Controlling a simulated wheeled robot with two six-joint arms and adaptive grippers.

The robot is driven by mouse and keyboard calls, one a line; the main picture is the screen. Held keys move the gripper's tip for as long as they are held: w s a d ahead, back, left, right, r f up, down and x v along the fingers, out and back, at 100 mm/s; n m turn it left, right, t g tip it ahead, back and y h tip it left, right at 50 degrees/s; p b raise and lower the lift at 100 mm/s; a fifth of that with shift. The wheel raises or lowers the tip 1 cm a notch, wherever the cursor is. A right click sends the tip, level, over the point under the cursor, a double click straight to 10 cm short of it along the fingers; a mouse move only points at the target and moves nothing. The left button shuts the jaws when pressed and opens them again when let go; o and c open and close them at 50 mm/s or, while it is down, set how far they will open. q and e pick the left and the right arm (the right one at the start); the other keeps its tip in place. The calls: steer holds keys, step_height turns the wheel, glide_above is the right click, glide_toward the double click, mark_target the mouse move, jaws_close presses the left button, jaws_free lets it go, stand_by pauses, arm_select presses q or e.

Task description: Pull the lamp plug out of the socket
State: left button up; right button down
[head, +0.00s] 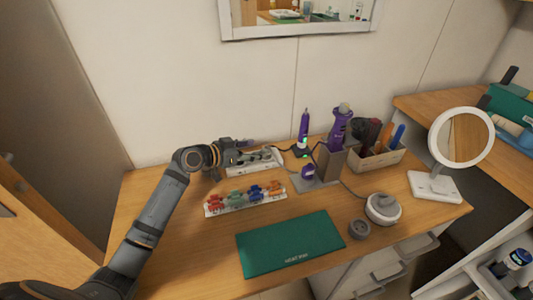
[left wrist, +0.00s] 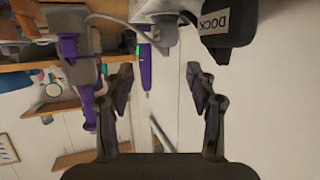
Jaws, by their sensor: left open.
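A white power strip (head: 262,163) lies near the back of the desk against the wall, partly behind my left gripper (head: 236,152). In the left wrist view my left gripper (left wrist: 159,70) is open, with nothing between its fingers. A pale grey plug (left wrist: 164,32) with a cable sits just past the fingertips, apart from them. A black plug (left wrist: 227,28) labelled DOCK is to its right. I see no label on the grey plug, so I cannot tell if it is the lamp plug. The lit round mirror (head: 462,138) stands on the right. My right gripper is out of view.
A rack of coloured clips (head: 240,206) lies in front of the strip. A purple tool (head: 303,128), a dryer stand (head: 329,165) and a brush box (head: 375,162) stand to the right. A green heat mat (head: 290,243) lies at the front.

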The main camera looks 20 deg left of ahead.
mark_target(266, 146)
arm_select(q)
steer(key=shift+w+d, duration=0.1)
steer(key=shift+w, duration=0.2)
steer(key=x, duration=0.4)
steer(key=shift+w+f, duration=0.3)
steer(key=shift+w, duration=0.05)
steer(key=shift+c, duration=0.7)
jaws_close()
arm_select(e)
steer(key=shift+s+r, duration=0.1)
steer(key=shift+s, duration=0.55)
